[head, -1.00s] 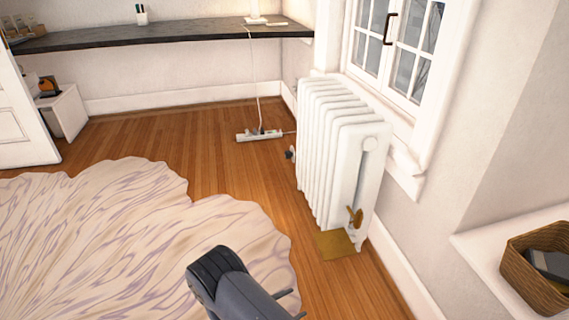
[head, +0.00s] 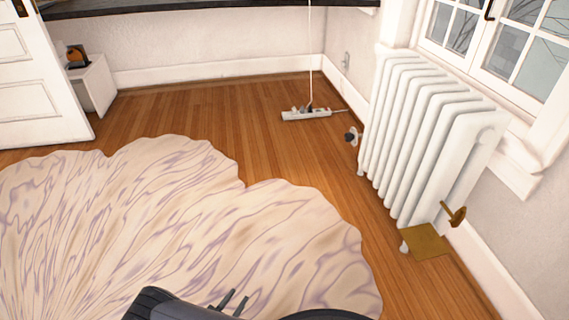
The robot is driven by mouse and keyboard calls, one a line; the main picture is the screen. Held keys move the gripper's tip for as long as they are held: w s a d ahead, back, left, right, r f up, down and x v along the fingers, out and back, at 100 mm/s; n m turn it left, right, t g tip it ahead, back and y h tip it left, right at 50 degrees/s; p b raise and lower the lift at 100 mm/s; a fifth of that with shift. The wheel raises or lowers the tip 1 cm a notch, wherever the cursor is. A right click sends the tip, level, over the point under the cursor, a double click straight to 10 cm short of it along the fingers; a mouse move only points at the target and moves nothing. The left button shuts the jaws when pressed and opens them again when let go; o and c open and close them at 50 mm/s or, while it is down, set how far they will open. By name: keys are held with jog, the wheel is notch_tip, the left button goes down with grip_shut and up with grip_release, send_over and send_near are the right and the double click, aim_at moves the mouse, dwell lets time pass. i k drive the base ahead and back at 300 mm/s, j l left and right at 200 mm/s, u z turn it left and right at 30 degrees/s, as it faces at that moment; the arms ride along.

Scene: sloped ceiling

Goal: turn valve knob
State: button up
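A white ribbed radiator (head: 410,140) stands below the window at the right. A brass-coloured valve knob (head: 455,216) sticks out low at its near end. A small dark, round knob (head: 352,136) shows low at the radiator's far end. I cannot tell which of the two the task means. My gripper (head: 234,302) is at the bottom edge of the head view, over the rug in the picture. Its two thin dark fingers stand apart with nothing between them. It is well to the left of the brass knob and touches neither knob.
A brass-coloured plate (head: 425,241) lies on the floor under the brass knob. A pale, purple-streaked rug (head: 180,230) covers the left and middle floor. A white power strip (head: 306,115) with a cord lies farther back. Bare wooden floor (head: 290,155) is clear between rug and radiator.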

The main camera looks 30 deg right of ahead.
aim_at(349, 137)
jog(key=i+j+z, duration=0.2)
jog(key=i, duration=0.3)
jog(key=i+z, duration=0.25)
jog(key=i, duration=0.2)
jog(key=i+j+z, duration=0.2)
jog(key=i, duration=0.25)
jog(key=i+l+z, duration=0.5)
jog(key=i+z, duration=0.2)
jog(key=i, duration=0.25)
jog(key=i+l+z, duration=0.1)
jog(key=i+z, duration=0.25)
jog(key=i, duration=0.15)
